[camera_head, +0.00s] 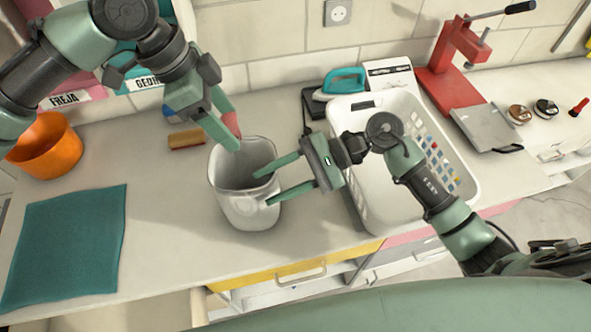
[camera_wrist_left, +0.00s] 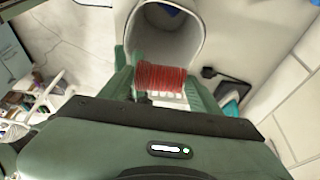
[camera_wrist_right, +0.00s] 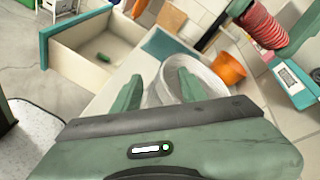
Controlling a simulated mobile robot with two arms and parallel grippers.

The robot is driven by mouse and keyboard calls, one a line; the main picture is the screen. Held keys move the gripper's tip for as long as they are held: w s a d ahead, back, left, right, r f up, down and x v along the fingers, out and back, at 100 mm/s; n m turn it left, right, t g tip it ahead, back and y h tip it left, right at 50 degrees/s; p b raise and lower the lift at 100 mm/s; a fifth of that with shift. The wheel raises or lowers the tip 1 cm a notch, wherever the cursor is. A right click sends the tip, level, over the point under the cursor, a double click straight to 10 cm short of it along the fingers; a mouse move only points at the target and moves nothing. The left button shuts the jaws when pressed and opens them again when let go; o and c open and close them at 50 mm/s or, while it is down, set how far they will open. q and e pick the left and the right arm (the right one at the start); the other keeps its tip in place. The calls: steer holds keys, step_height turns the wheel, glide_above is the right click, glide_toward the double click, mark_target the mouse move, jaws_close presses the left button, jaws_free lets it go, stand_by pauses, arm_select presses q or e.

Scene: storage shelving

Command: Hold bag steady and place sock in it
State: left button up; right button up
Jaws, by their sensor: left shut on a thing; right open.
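The bag (camera_head: 247,209) is a pale grey, open-topped sack standing upright on the counter. Its opening also shows in the left wrist view (camera_wrist_left: 198,40), with something blue inside. My left gripper (camera_head: 226,126) is shut on a red, ribbed, rolled sock (camera_wrist_left: 162,77), held above the bag's rim; the sock also shows in the right wrist view (camera_wrist_right: 262,24). My right gripper (camera_head: 265,186) is open at the bag's right side. One finger is over the opening and the other outside the wall, so they straddle the rim; I cannot tell whether they touch it.
A white basket (camera_head: 365,206) stands right of the bag, under my right arm. An orange bowl (camera_head: 50,146) and a teal mat (camera_head: 66,245) lie to the left. A brown roll (camera_head: 186,139) lies behind the bag. A drawer (camera_wrist_right: 70,62) stands open below the counter.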

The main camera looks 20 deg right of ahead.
steer(key=shift+x, duration=0.85)
steer(key=shift+c, duration=0.2)
jaws_close()
arm_select(q)
steer(key=shift+s, duration=0.1)
arm_select(e)
steer(key=shift+s, duration=0.1)
steer(key=shift+f, duration=0.1)
arm_select(q)
step_height(320, 180, down, 13)
arm_select(e)
steer(key=shift+s+f, duration=0.1)
steer(key=shift+f, duration=0.05)
stand_by(0.5)
